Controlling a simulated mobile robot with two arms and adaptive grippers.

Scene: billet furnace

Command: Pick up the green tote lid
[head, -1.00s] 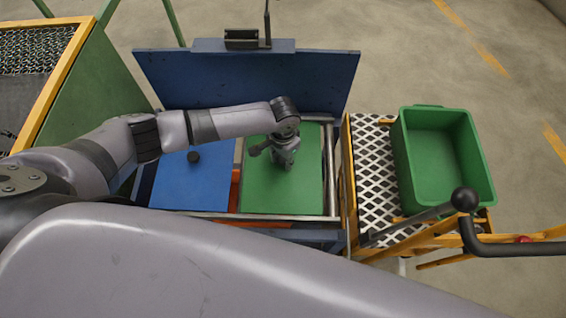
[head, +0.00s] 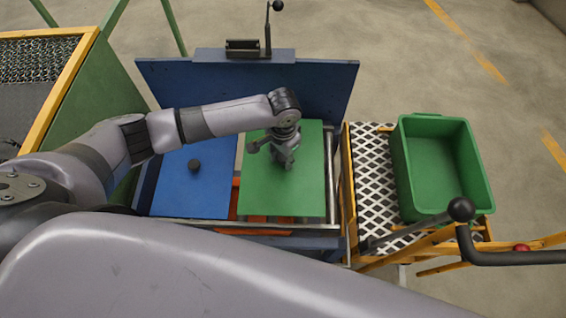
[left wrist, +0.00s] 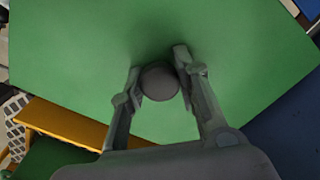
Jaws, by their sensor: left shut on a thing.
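The green tote lid (head: 300,190) is a flat green panel over the right side of the blue-walled box in the head view. It fills most of the left wrist view (left wrist: 80,60). My left gripper (head: 287,162) is above the middle of the lid. In the left wrist view its fingers (left wrist: 158,85) are shut around the lid's dark round knob (left wrist: 159,82). The head view hides the knob under the gripper. The open green tote (head: 440,165) stands on the cart at the right. My right gripper is not in view.
A blue lid (head: 190,185) with a dark knob lies left of the green one. The box's blue raised panel (head: 325,85) stands behind. A yellow cart with a white lattice deck (head: 375,185) and a dark handle (head: 515,258) is at the right.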

